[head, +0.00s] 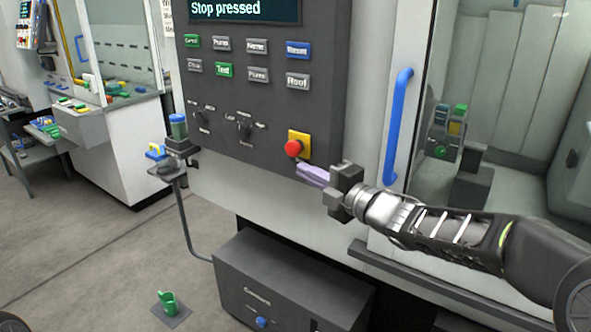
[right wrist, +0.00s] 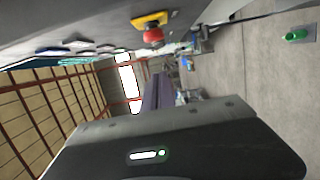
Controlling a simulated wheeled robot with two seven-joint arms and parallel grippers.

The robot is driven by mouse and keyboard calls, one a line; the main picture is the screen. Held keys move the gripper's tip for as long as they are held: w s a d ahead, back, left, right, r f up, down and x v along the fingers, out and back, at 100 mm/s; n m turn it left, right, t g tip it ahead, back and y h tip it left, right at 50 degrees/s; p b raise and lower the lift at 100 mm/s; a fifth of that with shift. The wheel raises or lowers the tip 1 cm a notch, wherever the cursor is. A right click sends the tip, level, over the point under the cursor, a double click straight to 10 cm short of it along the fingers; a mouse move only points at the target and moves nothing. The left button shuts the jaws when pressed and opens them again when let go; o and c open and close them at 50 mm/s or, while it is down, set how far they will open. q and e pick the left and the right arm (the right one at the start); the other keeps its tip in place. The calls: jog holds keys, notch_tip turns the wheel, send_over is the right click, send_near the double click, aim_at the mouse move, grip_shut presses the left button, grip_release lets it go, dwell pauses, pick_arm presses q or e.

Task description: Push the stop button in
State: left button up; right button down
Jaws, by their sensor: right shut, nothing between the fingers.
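The red stop button (head: 293,148) sits on a yellow plate (head: 304,140) at the lower right of the dark control panel (head: 245,100). The panel's screen (head: 240,9) reads "Stop pressed". My right gripper (head: 302,171) is shut and empty, its lilac fingers just below the button in the head view and apparently apart from it. In the right wrist view the button (right wrist: 152,35) and its yellow plate (right wrist: 148,20) are above the fingers (right wrist: 158,92), with a gap in the picture. How deep the button sits is not clear. My left gripper is out of view.
Labelled buttons and two knobs (head: 245,128) share the panel. A blue door handle (head: 396,125) stands to its right. A dark cabinet (head: 275,280) is below, and a green object (head: 168,302) lies on the floor.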

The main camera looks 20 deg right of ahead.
jog(key=shift+a+v, duration=0.2)
jog(key=shift+v, duration=1.2)
jog(key=shift+s+r, duration=0.1)
